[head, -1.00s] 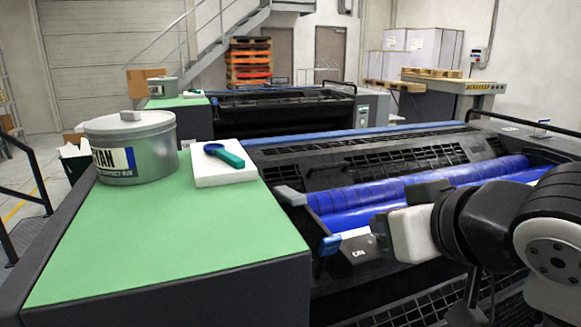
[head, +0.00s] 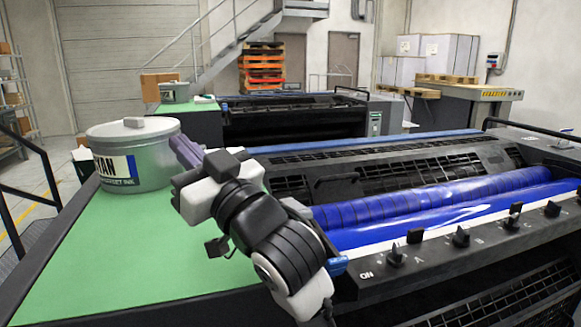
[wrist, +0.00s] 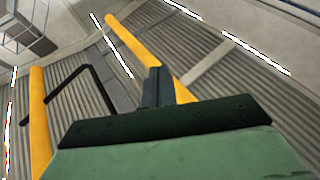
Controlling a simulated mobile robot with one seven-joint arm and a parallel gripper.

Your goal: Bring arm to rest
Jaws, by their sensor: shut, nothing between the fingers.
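My gripper (head: 187,152) is at the left in the head view, just right of the ink can (head: 135,160) and above the green counter top (head: 110,245). Its fingers are together and empty. My arm runs from the lower middle up to the left, across the counter's right side. The can is round, grey and lidded, with a white and blue label. I cannot tell whether gripper and can touch.
The machine's blue rollers (head: 440,205) lie to the right, with a row of black knobs (head: 460,238) in front. My arm covers the place of the white pad and teal tool. A black railing (head: 40,170) stands at the left. The counter's front part is bare.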

